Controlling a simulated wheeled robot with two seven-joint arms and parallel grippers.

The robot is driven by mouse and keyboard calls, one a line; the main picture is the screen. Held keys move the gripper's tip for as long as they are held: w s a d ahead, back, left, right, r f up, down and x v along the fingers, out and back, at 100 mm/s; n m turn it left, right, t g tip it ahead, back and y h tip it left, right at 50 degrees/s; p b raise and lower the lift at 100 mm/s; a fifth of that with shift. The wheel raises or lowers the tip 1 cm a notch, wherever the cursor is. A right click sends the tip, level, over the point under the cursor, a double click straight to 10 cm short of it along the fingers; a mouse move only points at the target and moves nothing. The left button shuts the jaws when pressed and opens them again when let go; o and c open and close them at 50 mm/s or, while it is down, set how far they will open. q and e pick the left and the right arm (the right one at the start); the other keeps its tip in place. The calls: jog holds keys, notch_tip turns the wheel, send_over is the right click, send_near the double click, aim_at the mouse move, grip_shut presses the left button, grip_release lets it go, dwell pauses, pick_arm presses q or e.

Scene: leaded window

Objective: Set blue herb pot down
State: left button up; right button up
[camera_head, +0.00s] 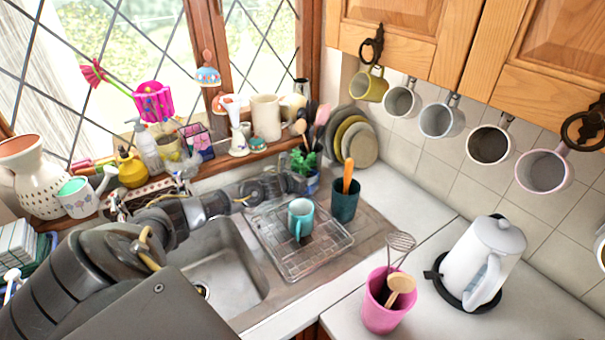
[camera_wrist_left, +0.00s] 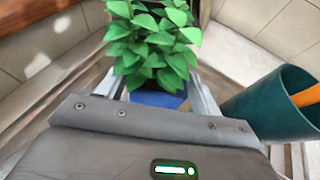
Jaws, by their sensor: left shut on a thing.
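The blue herb pot (camera_wrist_left: 158,99) with its bushy green leaves (camera_wrist_left: 150,45) is between the fingers of my left gripper (camera_wrist_left: 160,95) in the left wrist view. In the head view the herb leaves (camera_head: 303,161) and a bit of the blue pot (camera_head: 312,184) show at the end of my left arm, behind the drying rack. My left gripper (camera_head: 302,182) is shut on the pot. The pot looks upright. Its base is hidden, so I cannot tell if it touches the surface below. My right gripper is not in view.
A dark green utensil pot (camera_head: 344,203) stands just right of the herb pot and also shows in the left wrist view (camera_wrist_left: 272,108). A teal mug (camera_head: 300,215) stands on the wire rack (camera_head: 290,262). Stacked plates (camera_head: 360,143) lean behind. Clear white counter (camera_head: 408,180) lies to the right.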

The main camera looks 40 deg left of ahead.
pick_arm(q)
jog(key=shift+f, duration=0.15)
jog(key=shift+f+b, duration=0.15)
jog(key=shift+b, duration=0.15)
jog(key=o, duration=1.5)
jog(key=shift+o, duration=1.3)
